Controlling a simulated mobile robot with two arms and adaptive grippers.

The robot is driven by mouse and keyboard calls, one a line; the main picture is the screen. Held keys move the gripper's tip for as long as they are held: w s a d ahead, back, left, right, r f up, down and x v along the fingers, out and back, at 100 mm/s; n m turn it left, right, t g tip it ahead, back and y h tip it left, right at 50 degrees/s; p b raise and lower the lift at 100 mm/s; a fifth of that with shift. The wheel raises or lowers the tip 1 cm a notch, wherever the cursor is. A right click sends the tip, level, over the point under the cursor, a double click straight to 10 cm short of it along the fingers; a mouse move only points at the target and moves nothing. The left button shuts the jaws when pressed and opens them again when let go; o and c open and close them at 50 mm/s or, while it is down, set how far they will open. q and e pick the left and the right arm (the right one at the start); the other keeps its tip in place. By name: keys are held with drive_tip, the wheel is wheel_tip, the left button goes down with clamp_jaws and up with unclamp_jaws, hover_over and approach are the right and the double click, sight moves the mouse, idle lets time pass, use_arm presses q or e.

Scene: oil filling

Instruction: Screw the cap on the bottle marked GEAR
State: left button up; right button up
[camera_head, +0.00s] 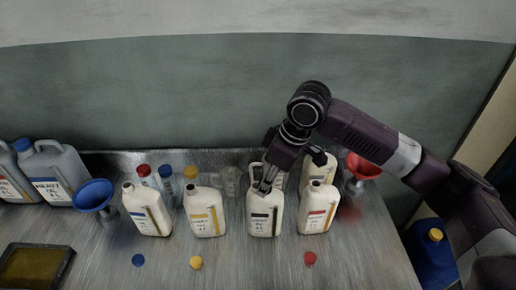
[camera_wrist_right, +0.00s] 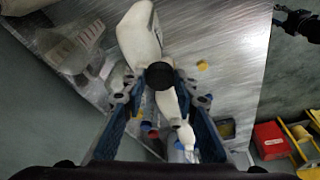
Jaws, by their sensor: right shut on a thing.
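Several white bottles stand in a row in the head view. The one under my right gripper (camera_head: 267,183) has a black label band; this bottle (camera_head: 264,218) is upright, and its lettering is too small to read surely. In the right wrist view, my right gripper (camera_wrist_right: 160,88) is shut on a round black cap (camera_wrist_right: 160,74). The white bottle body (camera_wrist_right: 139,35) shows just beyond the cap. The cap is at the bottle's mouth, but I cannot tell whether they touch. A dark mechanism at the wrist view's upper right may be my left gripper; its fingers are unclear.
Blue (camera_head: 138,260), yellow (camera_head: 196,262) and red (camera_head: 310,258) caps lie in front. White bottles (camera_head: 205,213) and (camera_head: 318,210) flank the black-banded one. A blue funnel (camera_head: 93,195) stands left, a red funnel (camera_head: 363,167) right. A tray (camera_head: 35,265) sits front left.

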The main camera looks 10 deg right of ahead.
use_arm(q)
drive_tip(key=shift+r+p, duration=1.85)
drive_tip(key=shift+r, duration=0.6)
use_arm(e)
drive_tip(key=shift+w+a+r+n+g, duration=0.65)
drive_tip(key=shift+w+r+n, duration=0.55)
drive_tip(key=shift+w+n, duration=1.35)
drive_tip(key=shift+y, duration=0.3)
wheel_tip(320, 180, down, 4)
drive_tip(key=b, duration=0.5)
drive_tip(key=shift+s+d+f, duration=0.15)
drive_tip(key=shift+f, duration=0.1)
use_arm(q)
drive_tip(key=f, duration=0.5)
drive_tip(key=shift+d, duration=0.25)
drive_tip(key=shift+r+p, duration=0.5)
use_arm(e)
drive_tip(key=shift+f, duration=0.1)
use_arm(q)
drive_tip(key=shift+a+r, duration=0.1)
use_arm(e)
drive_tip(key=shift+f, duration=0.75)
use_arm(q)
drive_tip(key=shift+r, duration=0.15)
use_arm(e)
drive_tip(key=shift+f, duration=0.2)
drive_tip(key=o, duration=0.7)
drive_tip(key=shift+o, duration=0.2)
